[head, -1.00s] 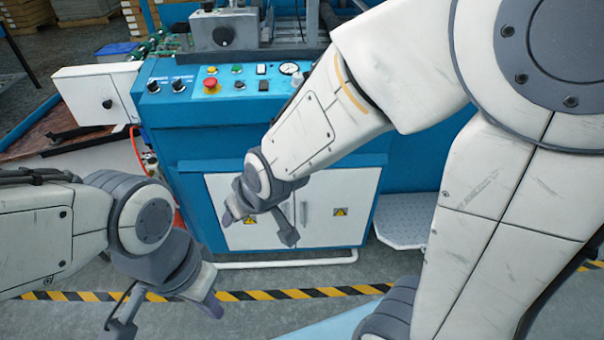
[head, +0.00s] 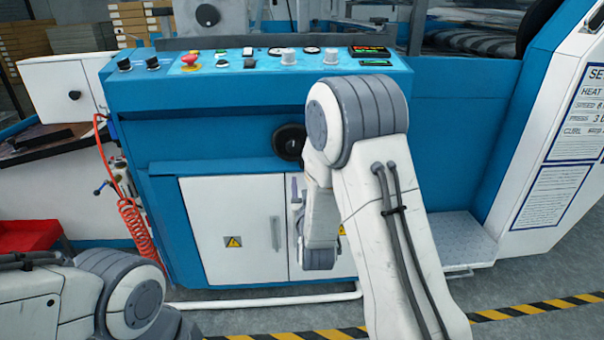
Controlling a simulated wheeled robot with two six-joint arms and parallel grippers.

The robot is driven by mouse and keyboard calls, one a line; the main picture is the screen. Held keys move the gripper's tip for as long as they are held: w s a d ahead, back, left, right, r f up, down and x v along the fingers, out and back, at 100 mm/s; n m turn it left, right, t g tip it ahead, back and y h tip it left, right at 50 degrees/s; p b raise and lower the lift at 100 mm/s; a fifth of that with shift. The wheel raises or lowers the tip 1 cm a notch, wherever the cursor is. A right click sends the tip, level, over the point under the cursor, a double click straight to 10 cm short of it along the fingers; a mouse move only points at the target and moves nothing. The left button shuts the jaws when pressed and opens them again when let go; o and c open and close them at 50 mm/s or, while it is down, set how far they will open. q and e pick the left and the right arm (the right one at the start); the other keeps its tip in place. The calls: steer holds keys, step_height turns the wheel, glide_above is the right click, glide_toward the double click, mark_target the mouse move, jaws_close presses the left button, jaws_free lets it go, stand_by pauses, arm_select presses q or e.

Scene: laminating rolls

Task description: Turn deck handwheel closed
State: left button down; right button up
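A black round wheel with a pale hub (head: 290,142) sits on the blue front of the machine, above the white cabinet doors. It looks like the handwheel. My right arm hides its right edge, and its turn position cannot be read. My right gripper (head: 297,200) is mostly hidden behind my arm, below the wheel and in front of the cabinet doors. Only a purplish finger part shows, pointing up, apart from the wheel in the picture. Whether it is open or shut does not show. My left arm is at the lower left, and its gripper is out of view.
The control panel (head: 222,64) has a red emergency button (head: 189,60) and white knobs. A coiled red hose (head: 138,228) hangs left of the white cabinet doors (head: 222,210). A grey step plate (head: 462,240) juts out at right. A yellow-black floor stripe (head: 525,309) runs in front.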

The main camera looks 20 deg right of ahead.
mark_target(293, 145)
steer(key=b+x, duration=0.1)
steer(key=x, duration=0.8)
steer(key=shift+w, duration=0.25)
